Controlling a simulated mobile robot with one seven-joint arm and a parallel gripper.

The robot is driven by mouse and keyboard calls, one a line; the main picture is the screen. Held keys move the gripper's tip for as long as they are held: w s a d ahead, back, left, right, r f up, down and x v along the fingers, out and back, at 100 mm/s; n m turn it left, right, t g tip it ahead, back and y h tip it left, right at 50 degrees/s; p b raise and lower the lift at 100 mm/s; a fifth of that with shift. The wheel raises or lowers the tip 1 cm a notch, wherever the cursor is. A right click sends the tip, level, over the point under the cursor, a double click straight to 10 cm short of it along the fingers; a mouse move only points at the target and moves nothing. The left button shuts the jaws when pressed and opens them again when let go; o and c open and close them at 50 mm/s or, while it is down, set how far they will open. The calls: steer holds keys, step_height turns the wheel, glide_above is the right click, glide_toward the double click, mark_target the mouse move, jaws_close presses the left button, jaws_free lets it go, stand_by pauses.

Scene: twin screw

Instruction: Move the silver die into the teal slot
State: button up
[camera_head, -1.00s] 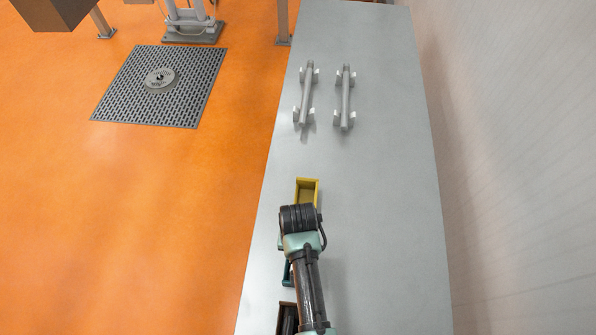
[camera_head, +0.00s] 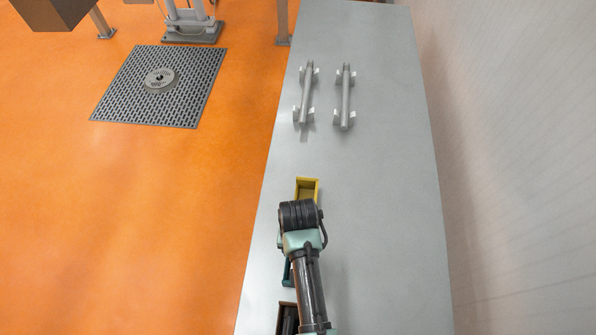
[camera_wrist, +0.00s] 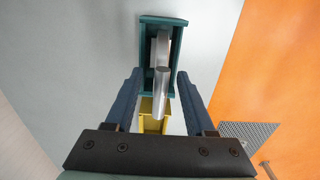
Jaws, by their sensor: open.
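The teal slot (camera_wrist: 145,45) is an open tray in the upper middle of the wrist view. In the head view only a sliver of the teal slot (camera_head: 288,272) shows beside my arm. A silver piece, seemingly the die (camera_wrist: 161,92), shows as a round bar with a paler grey block at its far end inside the teal slot. The bar extends toward the yellow tray. My gripper (camera_wrist: 160,76) is open, with one dark blue finger on each side of the bar and visible gaps. Contact depth cannot be told. My arm hides the die in the head view.
A yellow tray (camera_head: 307,184) lies just beyond my wrist, in line with the teal slot. A dark brown box (camera_head: 284,318) is at the bottom. Two grey bars (camera_head: 306,95) (camera_head: 346,98) rest on supports farther up the grey table (camera_head: 390,200). The table's right side is clear.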

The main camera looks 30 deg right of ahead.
step_height(320, 180, up, 11)
steer(key=shift+r+b, duration=0.15)
steer(key=shift+b, duration=0.75)
steer(key=w+r+n+t+h+b, duration=0.25)
steer(key=w+r+t, duration=0.55)
steer(key=w+r, duration=0.55)
steer(key=w+a+r+t+b, duration=0.1)
steer(key=w+a+r+t, duration=0.15)
steer(key=r, duration=0.45)
steer(key=w+a+r+t+b, duration=0.1)
steer(key=w+r+t+b, duration=0.1)
steer(key=w+r+t, duration=0.3)
steer(key=s+a+r+n+t+b, duration=0.1)
steer(key=s+r+t, duration=0.3)
steer(key=r, duration=0.5)
steer(key=s+a+r+n+t+y+b, duration=0.1)
steer(key=s+a+r+t, duration=0.3)
steer(key=r, duration=0.6)
steer(key=s+a+r+n+t+y+b, duration=0.1)
steer(key=s+a+r+n+t, duration=0.1)
steer(key=s+r+t, duration=0.2)
steer(key=s+r, duration=0.3)
steer(key=r, duration=0.3)
steer(key=shift+s+a, duration=0.2)
steer(key=shift+a, duration=0.05)
